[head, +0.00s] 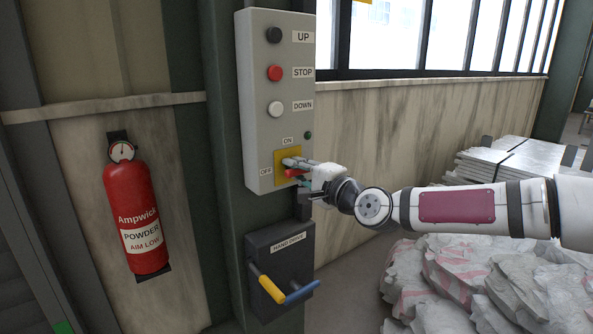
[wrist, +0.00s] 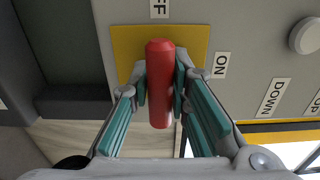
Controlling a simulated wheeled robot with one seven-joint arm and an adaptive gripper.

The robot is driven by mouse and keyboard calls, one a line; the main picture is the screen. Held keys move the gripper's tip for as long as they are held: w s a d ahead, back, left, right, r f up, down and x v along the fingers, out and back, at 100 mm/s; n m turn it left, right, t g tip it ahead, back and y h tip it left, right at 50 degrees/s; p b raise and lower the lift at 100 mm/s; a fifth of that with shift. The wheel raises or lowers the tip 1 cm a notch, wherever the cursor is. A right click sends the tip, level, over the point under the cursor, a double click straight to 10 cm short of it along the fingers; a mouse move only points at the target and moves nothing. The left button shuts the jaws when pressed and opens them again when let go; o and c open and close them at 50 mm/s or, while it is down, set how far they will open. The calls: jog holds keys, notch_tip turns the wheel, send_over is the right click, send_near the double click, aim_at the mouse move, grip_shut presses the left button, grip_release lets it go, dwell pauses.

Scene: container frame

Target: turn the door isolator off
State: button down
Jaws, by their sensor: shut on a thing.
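The door isolator is a red handle (wrist: 160,88) on a yellow plate (wrist: 125,45), low on the grey control box (head: 254,100). In the wrist view the handle lies in line with the label beyond its far end (wrist: 159,8), with the ON label (wrist: 221,65) off to its side. In the head view the OFF label (head: 266,171) is left of the yellow plate and the ON label (head: 288,141) is above it. My gripper (head: 291,167) is shut on the red handle, one finger along each side. In the head view the fingers hide much of the handle.
Black, red (head: 275,73) and white buttons sit higher on the box. Below is a dark hand drive box (head: 281,265) with a yellow-and-blue crank (head: 272,289). A fire extinguisher (head: 138,217) hangs at left. Wrapped sacks (head: 465,275) are piled at lower right.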

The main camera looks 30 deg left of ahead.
jog(key=c, duration=1.5)
grip_release()
jog(key=v, duration=1.2)
jog(key=shift+f, duration=0.1)
